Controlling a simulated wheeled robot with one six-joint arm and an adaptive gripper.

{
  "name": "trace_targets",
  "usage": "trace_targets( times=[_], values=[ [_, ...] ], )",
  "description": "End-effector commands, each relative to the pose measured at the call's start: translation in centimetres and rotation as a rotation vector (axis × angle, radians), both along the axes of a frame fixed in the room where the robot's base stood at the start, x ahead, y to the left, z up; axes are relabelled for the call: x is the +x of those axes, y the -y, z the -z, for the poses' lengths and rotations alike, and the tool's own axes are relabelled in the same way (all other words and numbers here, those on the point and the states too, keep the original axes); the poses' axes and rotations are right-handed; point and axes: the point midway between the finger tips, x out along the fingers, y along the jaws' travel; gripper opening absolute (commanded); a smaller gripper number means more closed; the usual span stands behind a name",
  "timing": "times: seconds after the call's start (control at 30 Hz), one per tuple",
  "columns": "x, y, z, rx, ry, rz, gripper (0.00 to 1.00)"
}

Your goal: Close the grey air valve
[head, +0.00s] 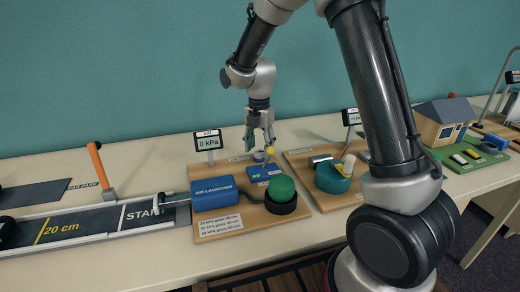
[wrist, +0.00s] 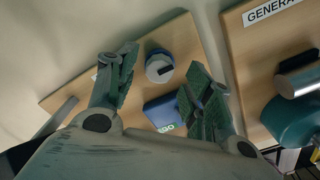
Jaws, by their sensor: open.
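The grey air valve (wrist: 159,67) is a round grey knob with a dark bar on its top, on a blue base. It shows in the wrist view between the two open fingers of my gripper (wrist: 158,70). In the head view the valve (head: 260,156) is a small grey shape at the back of the wooden launcher board (head: 218,222). My gripper (head: 259,146) points down above it, with a finger to each side. The fingers partly hide the valve in the head view; I cannot tell whether they touch it.
A gauge (head: 208,143) reads 0 kPa. A generator board (head: 300,162) is to the right.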

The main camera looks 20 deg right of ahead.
Motion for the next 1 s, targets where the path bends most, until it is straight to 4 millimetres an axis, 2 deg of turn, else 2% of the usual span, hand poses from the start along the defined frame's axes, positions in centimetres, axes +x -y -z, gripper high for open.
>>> trace_targets(
  times=[0.13, 0.4, 0.47, 0.67, 1.0],
  values=[
    [-0.02, 0.01, 1.23, 0.000, 0.000, 0.001, 0.51],
    [0.02, 0.01, 1.41, 0.000, 0.001, 0.001, 0.51],
    [0.01, 0.01, 1.40, 0.000, 0.001, 0.001, 0.42],
    [0.01, 0.01, 1.39, 0.000, 0.001, 0.002, 0.05],
    [0.02, 0.01, 1.36, 0.000, 0.001, 0.034, 0.04]
  ],
)
